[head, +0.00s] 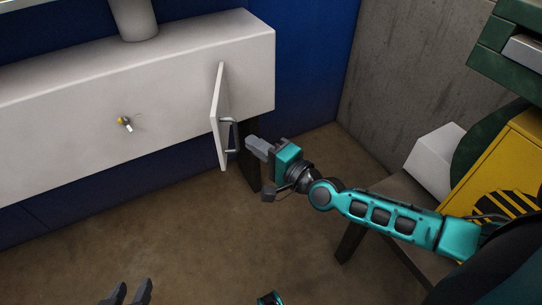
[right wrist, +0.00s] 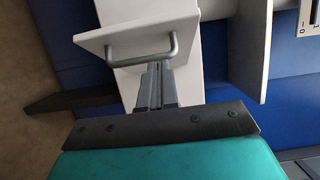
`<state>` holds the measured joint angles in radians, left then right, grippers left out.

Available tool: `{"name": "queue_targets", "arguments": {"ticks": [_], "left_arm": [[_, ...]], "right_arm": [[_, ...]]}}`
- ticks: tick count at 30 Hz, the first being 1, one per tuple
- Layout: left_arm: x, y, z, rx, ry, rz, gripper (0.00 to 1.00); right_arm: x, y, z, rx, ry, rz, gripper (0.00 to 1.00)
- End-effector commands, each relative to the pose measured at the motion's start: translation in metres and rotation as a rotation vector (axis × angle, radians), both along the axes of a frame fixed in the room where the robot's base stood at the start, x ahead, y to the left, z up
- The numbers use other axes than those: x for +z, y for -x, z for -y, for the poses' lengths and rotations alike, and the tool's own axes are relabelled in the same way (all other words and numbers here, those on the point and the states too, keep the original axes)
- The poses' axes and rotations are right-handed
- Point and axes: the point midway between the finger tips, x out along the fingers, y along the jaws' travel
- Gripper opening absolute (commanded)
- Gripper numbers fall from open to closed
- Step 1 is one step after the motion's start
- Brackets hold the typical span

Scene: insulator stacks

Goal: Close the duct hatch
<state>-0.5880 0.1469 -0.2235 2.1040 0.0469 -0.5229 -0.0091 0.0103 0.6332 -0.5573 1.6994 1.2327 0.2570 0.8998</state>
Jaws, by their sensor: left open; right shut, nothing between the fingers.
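The duct hatch (head: 218,120) is a thin white panel standing open, swung out from the front of the white duct (head: 170,90). A grey bar handle (head: 235,137) is on its right-hand face. My right gripper (head: 251,143) is shut and empty, just right of the handle. In the right wrist view, its closed fingers (right wrist: 154,88) point at the handle (right wrist: 146,54) on the hatch (right wrist: 98,40); whether they touch cannot be told. My left gripper (head: 131,295) is open and empty at the bottom edge of the head view, far from the hatch.
A yellow-tipped knob (head: 124,121) sticks out of the duct front left of the hatch. A dark leg (head: 248,165) stands under the duct's right end. A yellow box (head: 508,165) and a white block (head: 433,160) are at the right. The brown floor (head: 180,235) in front is clear.

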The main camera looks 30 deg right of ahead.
Motion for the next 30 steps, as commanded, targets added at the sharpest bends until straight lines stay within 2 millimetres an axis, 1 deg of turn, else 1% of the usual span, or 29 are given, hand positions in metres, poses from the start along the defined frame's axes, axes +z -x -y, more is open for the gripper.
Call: {"name": "queue_targets", "arguments": {"ticks": [1,3,6,12,17,30], "left_arm": [[-0.002,0.0,0.0,-0.001,0.0,-0.001,0.43],[-0.004,0.0,0.001,-0.002,0.0,-0.004,0.43],[0.002,0.0,0.001,-0.002,0.0,-0.005,0.43],[0.007,-0.002,0.001,-0.001,0.001,0.011,0.43],[0.006,-0.002,0.0,0.0,0.001,0.01,0.43],[0.007,-0.002,-0.001,0.002,-0.002,0.008,0.43]], "right_arm": [[0.0,-0.012,-0.005,-0.001,-0.003,0.003,0.0],[0.001,-0.025,-0.01,-0.001,-0.002,0.003,0.0],[0.002,-0.029,-0.025,0.0,-0.004,-0.001,0.0],[0.0,-0.036,-0.041,0.0,-0.001,0.0,0.0],[0.0,-0.038,-0.045,0.0,0.001,-0.001,0.0],[0.0,-0.037,-0.045,-0.009,0.0,-0.001,0.0]]}}
